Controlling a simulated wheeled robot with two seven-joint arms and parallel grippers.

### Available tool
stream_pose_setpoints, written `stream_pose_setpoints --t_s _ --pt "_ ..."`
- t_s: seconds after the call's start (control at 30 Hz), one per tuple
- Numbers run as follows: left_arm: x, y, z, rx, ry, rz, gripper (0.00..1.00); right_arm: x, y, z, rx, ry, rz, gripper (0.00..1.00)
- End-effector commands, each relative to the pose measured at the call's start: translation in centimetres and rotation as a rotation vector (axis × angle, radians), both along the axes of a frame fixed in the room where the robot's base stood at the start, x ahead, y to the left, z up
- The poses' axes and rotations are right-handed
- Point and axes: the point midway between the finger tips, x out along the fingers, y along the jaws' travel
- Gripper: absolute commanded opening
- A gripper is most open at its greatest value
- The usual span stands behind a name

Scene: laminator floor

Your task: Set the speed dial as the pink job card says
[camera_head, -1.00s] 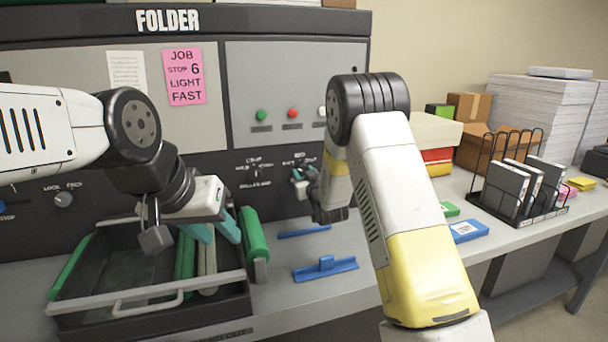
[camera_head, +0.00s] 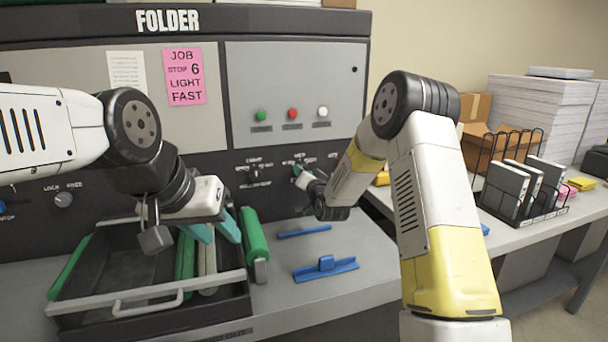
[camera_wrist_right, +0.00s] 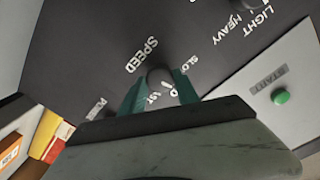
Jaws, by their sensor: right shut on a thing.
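The pink job card (camera_head: 185,77) on the folder's upper panel reads JOB, STOP 6, LIGHT, FAST. The speed dial (camera_wrist_right: 158,74) is a small dark knob on the black panel, with SPEED, SLOW and a partly hidden FAST lettered around it. My right gripper (camera_wrist_right: 160,92) is shut on the knob, with one teal finger on each side. In the head view this gripper (camera_head: 301,173) is small and covers the dial. The dial's exact setting is hard to read. My left gripper (camera_head: 214,231) is open, its teal fingers apart above the black tray.
The black tray (camera_head: 128,308) with green rollers stands at the front left. Blue parts (camera_head: 326,269) lie on the grey bench. The light/heavy knob (camera_wrist_right: 262,6) is near the dial. A wire rack (camera_head: 520,205) stands at the right.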

Motion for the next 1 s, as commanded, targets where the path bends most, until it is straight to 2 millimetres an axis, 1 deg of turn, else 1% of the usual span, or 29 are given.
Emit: stream_pose_setpoints --t_s 1.0 --pt "0.0 0.0 0.0 0.0 0.0 0.0 0.36 0.01 -0.2 -0.12 0.916 0.3 -0.002 0.0"
